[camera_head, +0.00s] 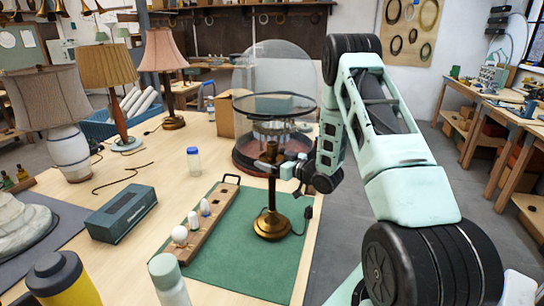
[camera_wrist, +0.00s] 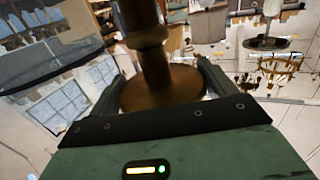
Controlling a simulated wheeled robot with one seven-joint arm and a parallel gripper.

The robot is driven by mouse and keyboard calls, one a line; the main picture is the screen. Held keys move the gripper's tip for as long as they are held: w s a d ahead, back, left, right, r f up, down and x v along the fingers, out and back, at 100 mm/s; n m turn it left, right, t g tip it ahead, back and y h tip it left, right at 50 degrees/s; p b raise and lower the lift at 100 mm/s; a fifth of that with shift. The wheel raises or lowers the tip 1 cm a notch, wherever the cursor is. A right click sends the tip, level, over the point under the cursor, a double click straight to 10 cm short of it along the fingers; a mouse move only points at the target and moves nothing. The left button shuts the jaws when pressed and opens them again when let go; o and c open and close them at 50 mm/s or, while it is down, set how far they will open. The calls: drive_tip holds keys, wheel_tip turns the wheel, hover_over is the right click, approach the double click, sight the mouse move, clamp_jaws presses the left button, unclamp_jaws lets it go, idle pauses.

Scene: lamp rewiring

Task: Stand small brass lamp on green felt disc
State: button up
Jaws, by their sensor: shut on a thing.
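The small brass lamp (camera_head: 272,222) is upright over the green mat, with a round brass base and a dark slim stem. I cannot tell whether its base touches the mat. My gripper (camera_head: 287,171) comes from the right and is shut on the upper stem. In the wrist view the lamp's brass stem (camera_wrist: 152,55) rises between my fingers, with a round brown-brass part behind it. I cannot make out a separate green felt disc; the rectangular green mat (camera_head: 225,262) is what shows under and around the lamp.
A wooden rack with bulbs (camera_head: 205,222) stands left of the lamp. A glass dome on a red base (camera_head: 245,160) stands behind it. A cord and plug (camera_head: 308,213) lie right of the base.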

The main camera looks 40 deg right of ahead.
drive_tip(key=o, duration=1.9)
drive_tip(key=shift+f, duration=0.1)
drive_tip(key=shift+o, duration=0.2)
drive_tip(key=shift+r, duration=0.25)
drive_tip(key=s+d+b, duration=0.1)
drive_tip(key=s+b, duration=0.5)
drive_tip(key=s, duration=0.6)
drive_tip(key=shift+d+r, duration=0.2)
drive_tip(key=shift+d, duration=0.1)
